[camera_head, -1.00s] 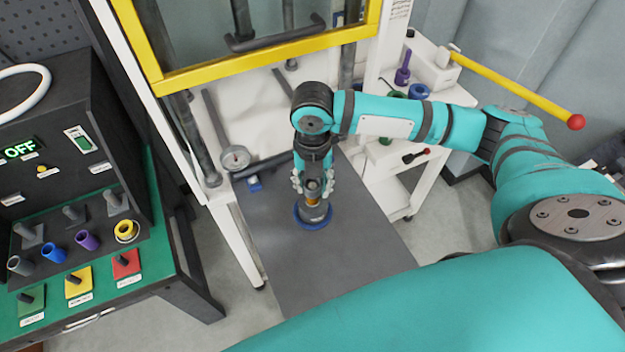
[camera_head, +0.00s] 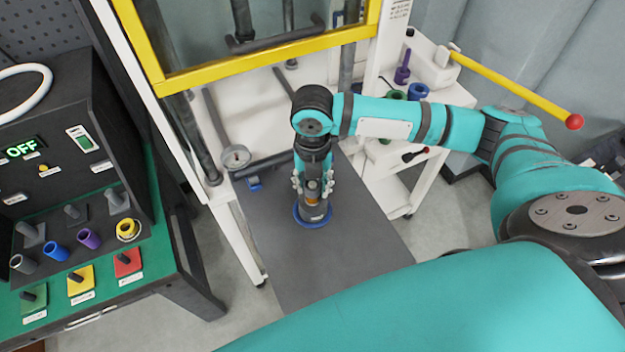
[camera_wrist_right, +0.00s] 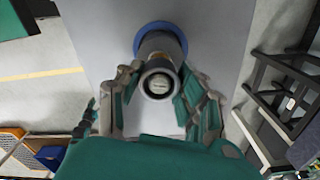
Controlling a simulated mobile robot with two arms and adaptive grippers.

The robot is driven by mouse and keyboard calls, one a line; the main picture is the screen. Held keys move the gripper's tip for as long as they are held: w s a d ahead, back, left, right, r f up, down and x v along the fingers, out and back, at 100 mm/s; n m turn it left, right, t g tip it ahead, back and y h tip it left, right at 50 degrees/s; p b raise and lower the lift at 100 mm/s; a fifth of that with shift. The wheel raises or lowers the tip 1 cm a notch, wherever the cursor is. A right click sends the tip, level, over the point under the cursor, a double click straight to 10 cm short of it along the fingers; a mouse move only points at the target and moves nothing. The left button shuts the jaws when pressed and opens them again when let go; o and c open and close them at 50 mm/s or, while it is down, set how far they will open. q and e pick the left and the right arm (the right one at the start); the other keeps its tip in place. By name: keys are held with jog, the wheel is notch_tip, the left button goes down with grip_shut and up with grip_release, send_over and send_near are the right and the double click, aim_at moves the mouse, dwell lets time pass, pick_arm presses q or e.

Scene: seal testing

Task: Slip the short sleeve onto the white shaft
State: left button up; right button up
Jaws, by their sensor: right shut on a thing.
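My right gripper (camera_head: 313,190) points down over the grey table plate (camera_head: 360,240). It is shut on a short dark grey sleeve (camera_wrist_right: 160,45), with one finger on each side in the right wrist view (camera_wrist_right: 158,95). The sleeve stands upright within a blue ring (camera_head: 299,218) on the plate, which also shows in the wrist view (camera_wrist_right: 140,32). A pale round end (camera_wrist_right: 158,84), perhaps the white shaft, shows inside the sleeve's dark round opening. How far the sleeve sits over it is hidden. My left gripper is out of view.
A control bench (camera_head: 90,300) with coloured parts is at left. A white cart (camera_head: 425,165) is at right. The plate's front is clear.

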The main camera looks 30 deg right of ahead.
jog(key=o, duration=0.9)
jog(key=o, duration=0.6)
jog(key=shift+c, duration=0.2)
jog(key=shift+r+p, duration=0.8)
jog(key=shift+p, duration=0.3)
jog(key=shift+r+p, duration=0.35)
jog(key=shift+r, duration=3.85)
